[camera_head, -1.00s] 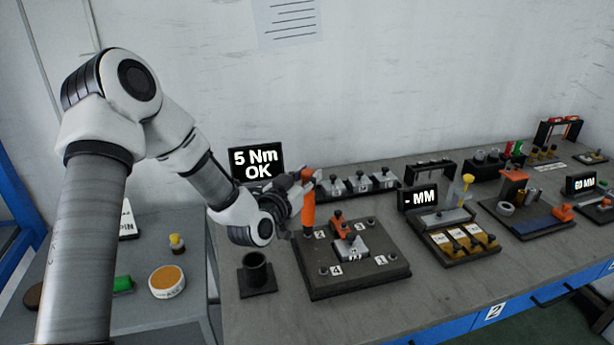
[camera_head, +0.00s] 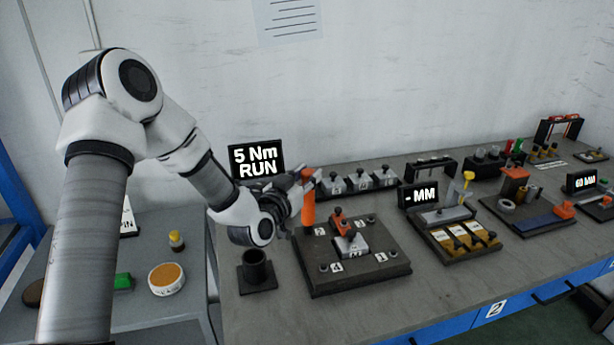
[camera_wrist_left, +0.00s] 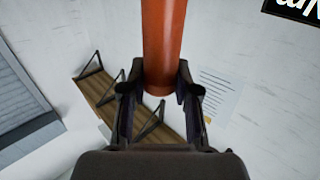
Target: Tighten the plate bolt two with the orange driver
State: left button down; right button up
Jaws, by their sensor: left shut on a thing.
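The orange driver (camera_head: 308,208) stands upright in my left gripper (camera_head: 304,190), which is shut on it. The driver's lower end is at the back left corner of the dark bolt plate fixture (camera_head: 365,281), beside a small number label (camera_head: 319,231) that is hard to read. I cannot tell whether the tip touches the bolt there. In the left wrist view the orange handle (camera_wrist_left: 163,45) sits between the fingers (camera_wrist_left: 160,100). A grey block with an orange clamp (camera_head: 341,222) is in the middle of the fixture. My right gripper is not in view.
A display (camera_head: 256,163) behind reads "5 Nm RUN". A black cup holder (camera_head: 257,272) stands left of the fixture. Other fixtures, including one with yellow parts (camera_head: 462,238), stand to the right. A side table (camera_head: 130,310) at left holds a round tin (camera_head: 167,280).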

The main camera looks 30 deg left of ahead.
pick_arm(q)
jog(key=shift+s+f, duration=0.1)
jog(key=shift+f, duration=0.35)
dwell(1.0)
jog(key=shift+r, duration=0.15)
